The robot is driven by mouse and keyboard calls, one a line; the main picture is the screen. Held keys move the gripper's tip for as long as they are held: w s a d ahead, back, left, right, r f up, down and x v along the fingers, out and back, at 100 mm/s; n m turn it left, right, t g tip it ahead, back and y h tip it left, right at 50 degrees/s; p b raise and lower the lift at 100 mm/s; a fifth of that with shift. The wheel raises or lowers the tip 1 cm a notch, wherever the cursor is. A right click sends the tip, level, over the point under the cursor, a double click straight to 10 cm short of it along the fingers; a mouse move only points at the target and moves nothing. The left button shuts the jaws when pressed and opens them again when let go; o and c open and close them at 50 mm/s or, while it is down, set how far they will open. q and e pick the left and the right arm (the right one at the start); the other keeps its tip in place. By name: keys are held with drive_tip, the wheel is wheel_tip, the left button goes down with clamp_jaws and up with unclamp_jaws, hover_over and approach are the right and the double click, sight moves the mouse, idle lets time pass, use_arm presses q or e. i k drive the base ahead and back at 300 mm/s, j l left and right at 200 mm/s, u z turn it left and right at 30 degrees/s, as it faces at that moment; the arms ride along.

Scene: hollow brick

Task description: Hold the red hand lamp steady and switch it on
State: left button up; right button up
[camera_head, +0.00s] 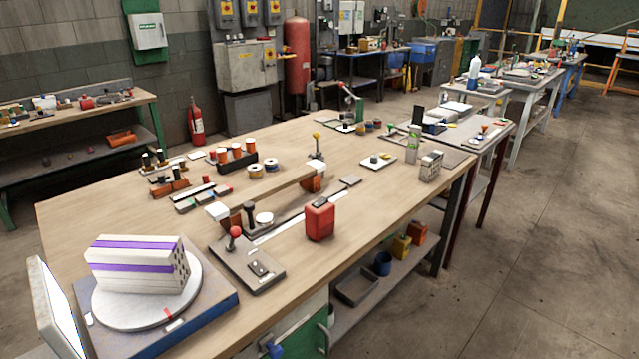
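A red boxy thing with a dark top (320,222), which looks like the red hand lamp, stands upright on the wooden workbench (345,165) near its front edge. Its switch is too small to make out, and I cannot tell whether it is lit. Neither of my grippers shows in the head view, and nothing is seen touching the red thing.
Left of it is a grey plate with a red-knobbed lever (235,240). A white block with purple bands (138,265) sits on a round turntable (150,312) at the front left. Small parts and an orange-spool rack (232,160) stand behind. The bench right of the lamp is fairly clear.

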sight(322, 201)
drive_tip(key=l+u, duration=0.1)
drive_tip(key=u, duration=0.3)
drive_tip(key=i+l+u, duration=0.1)
drive_tip(key=u, duration=0.3)
drive_tip(key=l+u, duration=0.25)
drive_tip(key=u, duration=0.15)
drive_tip(key=l+u, duration=0.15)
drive_tip(key=u, duration=0.25)
drive_tip(key=l+u, duration=0.15)
drive_tip(key=l, duration=0.3)
drive_tip(key=k+l+u, duration=0.2)
drive_tip(key=l, duration=0.25)
drive_tip(key=l+u, duration=0.15)
drive_tip(key=l, duration=0.35)
drive_tip(key=k+l+u, duration=0.2)
drive_tip(key=l, duration=0.2)
drive_tip(key=l+u, duration=0.15)
drive_tip(key=l, duration=0.3)
drive_tip(key=k+l+u, duration=0.2)
drive_tip(key=l, duration=0.2)
